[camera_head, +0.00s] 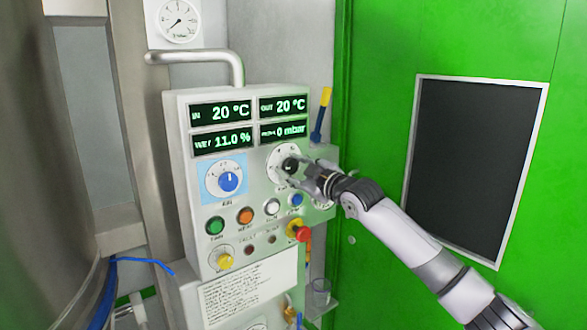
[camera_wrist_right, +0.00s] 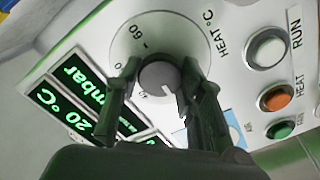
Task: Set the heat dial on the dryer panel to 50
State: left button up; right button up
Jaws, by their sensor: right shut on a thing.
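The dryer panel (camera_head: 257,203) is a pale box with green-lit displays. Its heat dial (camera_head: 286,150) is a round white scale with a dark knob, at the panel's upper right under the displays. In the right wrist view the dial (camera_wrist_right: 127,38) carries the label HEAT °C and an 80 mark. My right gripper (camera_head: 293,167) is shut on the knob (camera_wrist_right: 161,76), one finger on each side. A white pointer line shows on the knob, toward the lower right in the wrist view. The fingers hide part of the scale, so the exact setting cannot be read. My left gripper is out of view.
A blue air dial (camera_head: 229,181) sits left of the heat dial. Green (camera_head: 215,225), orange (camera_head: 246,215) and white (camera_head: 272,206) buttons and a red emergency knob (camera_head: 302,234) lie below. A metal pipe handle (camera_head: 195,56) tops the panel. A green door (camera_head: 385,60) stands right.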

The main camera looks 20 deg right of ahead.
jog(key=m+p, duration=0.1)
jog(key=m, duration=0.1)
jog(key=shift+m+p, duration=0.3)
jog(key=shift+m, duration=0.1)
jog(key=m+p, duration=0.1)
jog(key=m, duration=0.1)
jog(key=shift+m, duration=0.3)
jog(key=m+p, duration=0.3)
jog(key=m, duration=0.3)
jog(key=m+p, duration=0.2)
jog(key=m, duration=0.4)
jog(key=shift+r+p, duration=0.1)
jog(key=shift+p, duration=0.3)
jog(key=m+p, duration=0.2)
jog(key=m, duration=0.2)
jog(key=shift+m+p, duration=0.7)
jog(key=shift+m, duration=0.4)
